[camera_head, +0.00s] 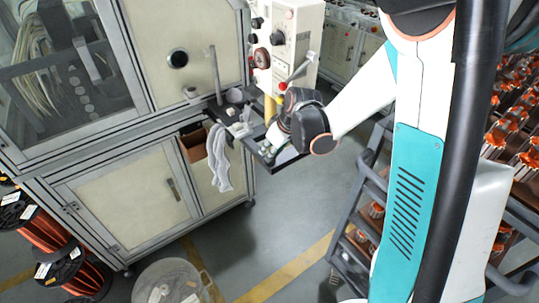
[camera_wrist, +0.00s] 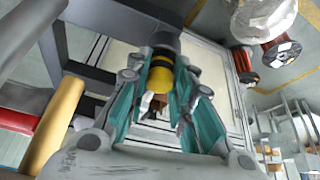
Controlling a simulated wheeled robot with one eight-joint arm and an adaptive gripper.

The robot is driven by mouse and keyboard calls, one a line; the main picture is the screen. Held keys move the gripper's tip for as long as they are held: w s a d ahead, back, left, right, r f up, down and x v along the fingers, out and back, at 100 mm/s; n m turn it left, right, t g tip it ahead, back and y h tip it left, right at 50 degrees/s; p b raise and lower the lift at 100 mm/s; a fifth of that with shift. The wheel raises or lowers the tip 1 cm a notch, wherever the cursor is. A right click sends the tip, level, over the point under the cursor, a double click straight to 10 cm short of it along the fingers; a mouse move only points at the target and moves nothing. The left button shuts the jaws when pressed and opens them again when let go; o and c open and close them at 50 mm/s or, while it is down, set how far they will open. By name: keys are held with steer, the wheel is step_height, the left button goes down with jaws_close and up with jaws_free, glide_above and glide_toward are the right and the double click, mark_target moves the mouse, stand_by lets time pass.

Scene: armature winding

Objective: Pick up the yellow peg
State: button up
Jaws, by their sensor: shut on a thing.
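In the wrist view, my gripper (camera_wrist: 160,66) has its teal-lined fingers closed around the yellow peg (camera_wrist: 160,78). The peg shows as a yellow body with a dark end beyond it, between the two fingers. Its lower part is partly hidden by the fingers. In the head view, my gripper (camera_head: 272,146) is over a small dark shelf (camera_head: 284,160) at the front of the machine. The held peg cannot be made out there.
A yellow cylinder (camera_wrist: 55,125) stands close beside my gripper. A grey cloth (camera_head: 218,160) hangs from the shelf's left side. A control box (camera_head: 293,40) with knobs is behind. A rack of copper parts (camera_head: 515,120) stands right.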

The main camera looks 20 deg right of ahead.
steer(key=shift+r, duration=0.1)
steer(key=shift+r, duration=0.5)
step_height(320, 180, up, 2)
steer(key=shift+r+p, duration=0.2)
steer(key=shift+p, duration=0.25)
steer(key=s+d, duration=0.4)
steer(key=s, duration=0.4)
steer(key=s+d, duration=0.4)
steer(key=s, duration=0.3)
steer(key=shift+s+d, duration=0.35)
steer(key=shift+d, duration=0.05)
steer(key=shift+o, duration=0.5)
